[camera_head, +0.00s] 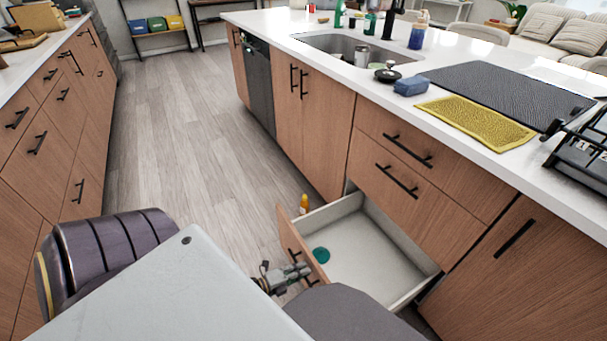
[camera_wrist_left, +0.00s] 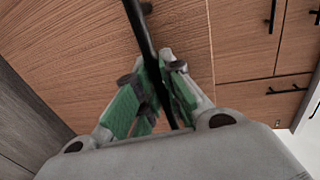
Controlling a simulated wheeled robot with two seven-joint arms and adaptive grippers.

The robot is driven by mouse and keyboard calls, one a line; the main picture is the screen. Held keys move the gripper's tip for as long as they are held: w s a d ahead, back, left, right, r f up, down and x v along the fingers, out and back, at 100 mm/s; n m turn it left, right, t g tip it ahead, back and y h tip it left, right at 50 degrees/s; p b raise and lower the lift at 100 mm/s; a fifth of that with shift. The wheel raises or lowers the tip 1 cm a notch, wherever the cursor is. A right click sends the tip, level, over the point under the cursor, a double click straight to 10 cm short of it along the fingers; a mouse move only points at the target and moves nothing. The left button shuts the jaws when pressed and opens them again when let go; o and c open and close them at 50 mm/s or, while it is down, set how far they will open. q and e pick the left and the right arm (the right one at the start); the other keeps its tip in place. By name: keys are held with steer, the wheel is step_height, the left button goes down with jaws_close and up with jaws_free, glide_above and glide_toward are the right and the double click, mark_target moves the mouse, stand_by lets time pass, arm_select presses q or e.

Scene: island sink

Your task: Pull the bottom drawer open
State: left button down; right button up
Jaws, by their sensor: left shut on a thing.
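The bottom drawer (camera_head: 375,258) stands pulled out from the island in the head view, with its pale inside showing. Its wooden front (camera_head: 300,243) faces the aisle at the left. My left gripper (camera_head: 293,274) is at the outer side of this front. In the left wrist view, its green-padded fingers (camera_wrist_left: 158,95) are shut on the black bar handle (camera_wrist_left: 140,28), one finger on each side. Parts of the handle and the near end of the drawer front are hidden by my gripper and arm. My right gripper is not in view.
A teal round item (camera_head: 321,254) lies in the drawer. An orange bottle (camera_head: 304,204) is by its far corner; I cannot tell whether it stands on the floor. Two closed drawers (camera_head: 400,178) are above. The aisle floor (camera_head: 180,140) is clear. Cabinets (camera_head: 65,100) line the left.

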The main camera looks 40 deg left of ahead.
arm_select(q)
steer(key=c, duration=1.5)
jaws_free()
steer(key=shift+c, duration=0.2)
steer(key=shift+s, duration=0.1)
steer(key=v, duration=1.1)
steer(key=shift+s+a, duration=0.2)
steer(key=shift+s, duration=0.15)
steer(key=shift+s+r, duration=0.1)
